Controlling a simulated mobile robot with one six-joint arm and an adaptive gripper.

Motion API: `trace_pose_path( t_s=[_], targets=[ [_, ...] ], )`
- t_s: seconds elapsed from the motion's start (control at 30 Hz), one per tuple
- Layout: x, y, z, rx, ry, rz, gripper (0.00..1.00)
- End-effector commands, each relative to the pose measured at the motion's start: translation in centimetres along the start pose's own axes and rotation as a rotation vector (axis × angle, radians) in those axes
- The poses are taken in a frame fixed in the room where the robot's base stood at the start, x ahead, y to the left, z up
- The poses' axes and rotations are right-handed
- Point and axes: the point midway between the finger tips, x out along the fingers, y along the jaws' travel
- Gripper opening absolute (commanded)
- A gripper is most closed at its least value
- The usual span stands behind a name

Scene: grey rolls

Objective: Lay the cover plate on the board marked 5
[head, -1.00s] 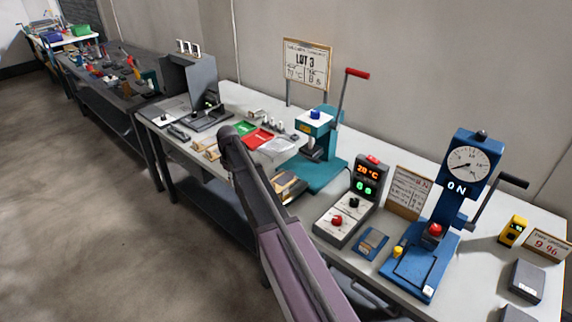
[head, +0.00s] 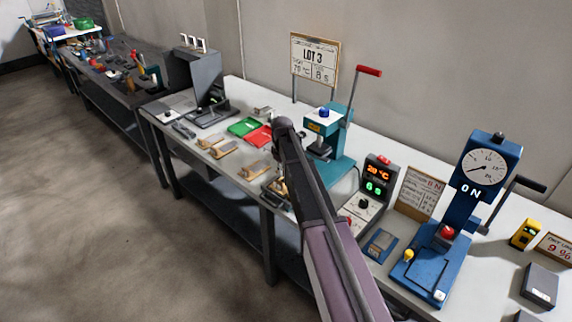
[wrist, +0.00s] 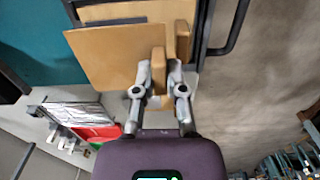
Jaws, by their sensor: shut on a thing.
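In the wrist view, my gripper (wrist: 160,88) is shut on the tan upright block of a flat tan plate (wrist: 108,55), which I take to be the cover plate. The plate spreads left of the fingers. Another tan piece with a block (wrist: 182,38) lies just beyond it, within a dark frame. In the head view, my arm hides most of the gripper, near the bench's front edge. Tan boards with small blocks, one at the left (head: 223,150) and one at the right (head: 255,170), lie on the bench. I cannot read a 5 on any board.
A green tray (head: 243,127) and a red tray (head: 260,136) lie behind the boards. A teal press (head: 325,140) with a red-handled lever stands right of my arm. A readout box (head: 377,180) and a blue gauge press (head: 465,205) stand farther right.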

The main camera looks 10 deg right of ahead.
Motion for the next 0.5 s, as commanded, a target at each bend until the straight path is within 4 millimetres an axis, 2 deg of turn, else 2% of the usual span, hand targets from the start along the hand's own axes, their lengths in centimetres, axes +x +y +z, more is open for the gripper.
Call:
trace_pose_path(
  t_s=[0.33,0.5],
  targets=[
    [-0.1,-0.8,-0.6,-0.012,0.0,0.0,0.0],
    [-1.0,-0.8,-0.6,-0.013,0.0,0.001,0.0]
  ],
)
